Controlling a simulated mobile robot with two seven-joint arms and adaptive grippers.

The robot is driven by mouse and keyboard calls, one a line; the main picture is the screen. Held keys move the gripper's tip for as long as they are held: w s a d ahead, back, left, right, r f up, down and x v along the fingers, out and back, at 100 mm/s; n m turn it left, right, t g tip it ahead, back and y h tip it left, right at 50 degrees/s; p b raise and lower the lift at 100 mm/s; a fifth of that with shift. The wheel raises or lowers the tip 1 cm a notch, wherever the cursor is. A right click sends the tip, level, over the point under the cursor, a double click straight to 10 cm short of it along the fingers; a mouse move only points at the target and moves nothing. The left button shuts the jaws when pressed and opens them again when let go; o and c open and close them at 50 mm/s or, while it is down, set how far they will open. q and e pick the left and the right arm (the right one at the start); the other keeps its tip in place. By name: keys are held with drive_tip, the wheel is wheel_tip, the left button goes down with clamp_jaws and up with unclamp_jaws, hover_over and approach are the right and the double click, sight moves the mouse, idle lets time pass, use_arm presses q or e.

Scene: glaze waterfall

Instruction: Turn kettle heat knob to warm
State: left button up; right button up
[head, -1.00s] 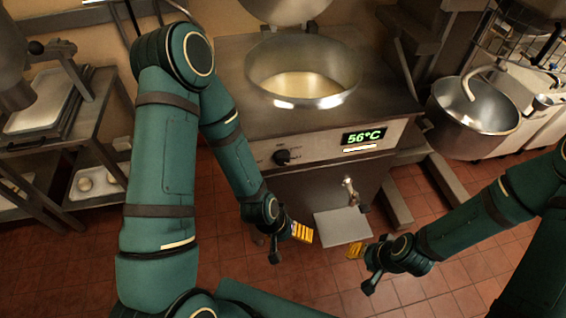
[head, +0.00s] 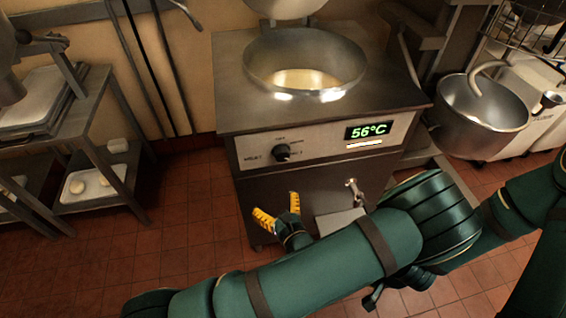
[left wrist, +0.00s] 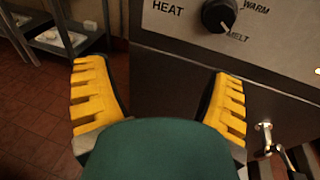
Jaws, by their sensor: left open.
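The kettle (head: 257,68) is a steel bowl set in a steel cabinet, with pale liquid inside. Its black heat knob (head: 282,153) sits on the front panel. In the left wrist view the knob (left wrist: 216,14) has its white pointer toward the lower right, at the MELT label; WARM is printed above that. My left gripper (head: 279,205) is open and empty, with yellow fingers spread, below the knob and apart from it. In the left wrist view my left gripper (left wrist: 158,72) has the knob above its right finger. My right gripper is mostly hidden behind my left arm.
A green display (head: 369,130) reads 56°C. A drain tap (head: 353,190) sticks out of the cabinet front, above a small shelf (head: 338,222). A mixer bowl (head: 483,118) stands at right and a rack (head: 95,130) at left. The floor left of the cabinet is clear.

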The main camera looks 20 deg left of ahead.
sight(283, 158)
use_arm(q)
drive_tip(key=w+d+r+m+t+h, duration=0.2)
drive_tip(key=w+d+m+t, duration=0.1)
drive_tip(key=d+t, duration=0.1)
drive_tip(key=b+x, duration=0.2)
drive_tip(key=x, duration=1.1)
drive_tip(key=shift+w+a+f, duration=0.1)
drive_tip(key=shift+w+f, duration=0.1)
drive_tip(key=shift+w, duration=0.15)
drive_tip(key=shift+c, duration=0.3)
drive_tip(key=c, duration=1.2)
